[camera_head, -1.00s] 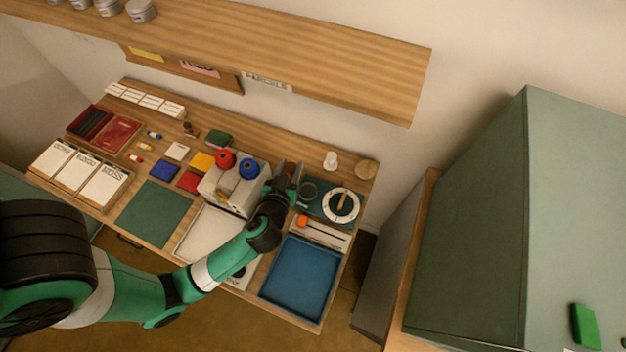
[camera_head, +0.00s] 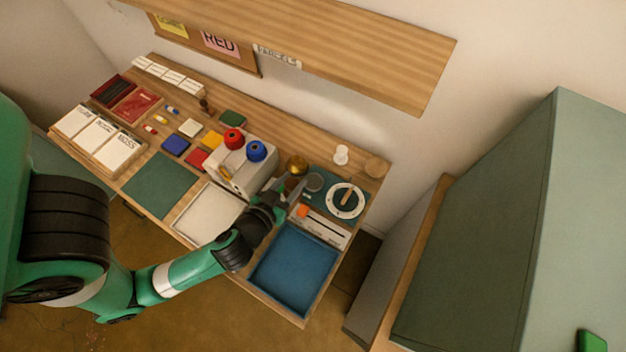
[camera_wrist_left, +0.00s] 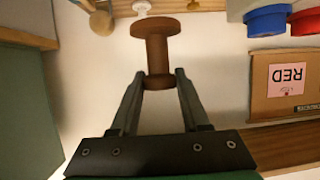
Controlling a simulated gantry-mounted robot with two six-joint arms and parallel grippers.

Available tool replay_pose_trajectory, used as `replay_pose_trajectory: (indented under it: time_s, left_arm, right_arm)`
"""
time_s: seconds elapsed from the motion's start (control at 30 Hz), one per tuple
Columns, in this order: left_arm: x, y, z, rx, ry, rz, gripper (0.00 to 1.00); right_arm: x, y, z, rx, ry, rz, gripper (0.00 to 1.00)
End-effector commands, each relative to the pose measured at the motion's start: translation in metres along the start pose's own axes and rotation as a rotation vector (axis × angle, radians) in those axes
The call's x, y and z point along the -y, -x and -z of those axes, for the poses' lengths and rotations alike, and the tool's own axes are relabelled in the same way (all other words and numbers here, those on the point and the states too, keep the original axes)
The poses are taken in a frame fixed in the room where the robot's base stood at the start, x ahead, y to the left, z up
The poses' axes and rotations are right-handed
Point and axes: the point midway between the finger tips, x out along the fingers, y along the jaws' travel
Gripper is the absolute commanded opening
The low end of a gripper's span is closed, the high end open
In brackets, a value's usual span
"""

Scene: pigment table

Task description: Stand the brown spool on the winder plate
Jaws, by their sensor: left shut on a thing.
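My left gripper (camera_head: 289,189) is shut on the brown spool. In the left wrist view the fingertips (camera_wrist_left: 159,80) pinch the lower end of the brown spool (camera_wrist_left: 156,52), whose wide flange is at the picture's top. In the head view a round brownish-gold shape (camera_head: 297,165) at the fingertips appears to be the spool. A pale box (camera_head: 239,176), apparently the winder, stands left of the gripper with a red spool (camera_head: 233,139) and a blue spool (camera_head: 256,151) on top. I cannot make out a bare winder plate. My right gripper is not in view.
A dark teal mat with a white ring (camera_head: 345,200) lies right of the gripper. A blue tray (camera_head: 293,268) is at the front. A white spool-like piece (camera_head: 341,155) and wooden disc (camera_head: 375,167) stand behind. A shelf (camera_head: 350,60) overhangs the back.

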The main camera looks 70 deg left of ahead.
Motion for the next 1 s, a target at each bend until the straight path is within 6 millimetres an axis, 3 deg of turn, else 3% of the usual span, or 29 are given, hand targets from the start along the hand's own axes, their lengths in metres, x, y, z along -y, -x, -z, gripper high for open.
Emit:
replay_pose_trajectory:
  time_s: [0.03, 0.2, 0.4, 0.7, 0.9, 1.0]
  left_arm:
    - [0.002, -0.016, -0.004, -0.009, 0.010, 0.007, 0.00]
    - [-0.001, -0.059, 0.003, -0.005, 0.005, 0.006, 0.00]
    - [-0.004, -0.108, -0.025, -0.003, 0.000, 0.003, 0.00]
    - [-0.005, -0.126, -0.034, -0.004, 0.000, 0.000, 0.00]
    - [-0.005, -0.141, -0.063, -0.001, -0.002, 0.000, 0.00]
    - [-0.005, -0.141, -0.063, -0.004, 0.000, -0.001, 0.00]
  right_arm:
    - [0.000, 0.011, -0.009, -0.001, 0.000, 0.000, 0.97]
    - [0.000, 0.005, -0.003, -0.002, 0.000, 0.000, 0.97]
    - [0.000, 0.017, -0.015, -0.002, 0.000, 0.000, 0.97]
    - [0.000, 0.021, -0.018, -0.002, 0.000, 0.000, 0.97]
    - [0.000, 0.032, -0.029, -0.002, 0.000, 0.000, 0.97]
    - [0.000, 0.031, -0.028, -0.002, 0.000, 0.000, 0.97]
